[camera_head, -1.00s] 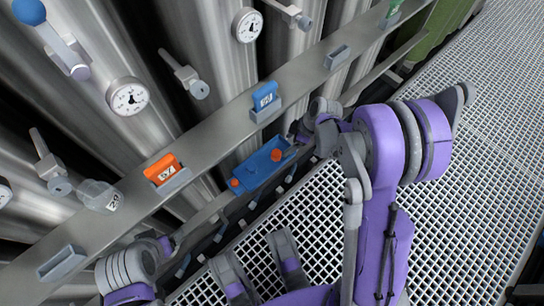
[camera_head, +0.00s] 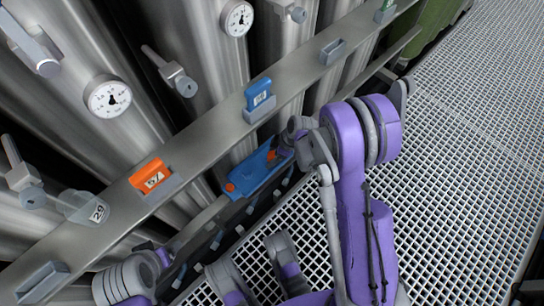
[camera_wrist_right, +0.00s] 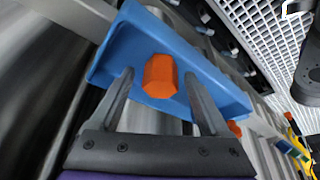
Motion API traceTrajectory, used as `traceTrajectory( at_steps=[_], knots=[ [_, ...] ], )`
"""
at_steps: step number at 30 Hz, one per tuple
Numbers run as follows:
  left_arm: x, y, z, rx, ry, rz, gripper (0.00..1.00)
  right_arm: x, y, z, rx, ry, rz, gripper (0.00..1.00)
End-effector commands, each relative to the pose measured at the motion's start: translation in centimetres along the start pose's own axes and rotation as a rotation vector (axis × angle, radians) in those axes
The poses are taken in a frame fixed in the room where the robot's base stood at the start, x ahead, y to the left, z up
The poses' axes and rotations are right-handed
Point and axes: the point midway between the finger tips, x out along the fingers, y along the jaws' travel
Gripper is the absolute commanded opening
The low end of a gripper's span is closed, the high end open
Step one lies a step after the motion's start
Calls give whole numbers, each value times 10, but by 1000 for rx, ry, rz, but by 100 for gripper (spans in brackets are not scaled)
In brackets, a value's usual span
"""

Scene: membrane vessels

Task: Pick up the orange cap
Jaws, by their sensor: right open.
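Two orange caps lie in a blue tray (camera_head: 251,181) on the lower rail. One cap (camera_head: 230,187) is at the tray's left end. The other cap (camera_wrist_right: 160,75) is at the right end, partly hidden by my right gripper in the head view. My right gripper (camera_head: 284,152) is at that end of the tray. In the right wrist view its two fingers are spread apart, one on each side of the near cap, with nothing gripped. My left gripper (camera_head: 162,256) shows small at the lower left; its jaws cannot be made out.
A steel rail (camera_head: 210,148) above the tray bears an orange tag (camera_head: 150,176), a blue tag (camera_head: 258,95) and grey holders. Gauges (camera_head: 108,97) and valves (camera_head: 172,75) stick out from the steel vessels behind. Open grating floor (camera_head: 460,150) lies to the right.

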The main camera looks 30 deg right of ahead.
Motion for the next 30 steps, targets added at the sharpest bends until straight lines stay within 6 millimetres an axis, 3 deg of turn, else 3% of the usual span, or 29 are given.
traceTrajectory(
  at_steps=[4, 17, 30],
  knots=[
    [-1, 0, 0, 0, 0, 0, 79, -1, 0, 0, 0, 0, 0, 76],
    [-1, 0, 0, 0, 0, 0, 79, -1, 0, 0, 0, 0, 0, 0],
    [-3, 0, -1, 0, 1, 0, 79, -5, -1, 0, 0, 0, 0, 0]
  ],
)
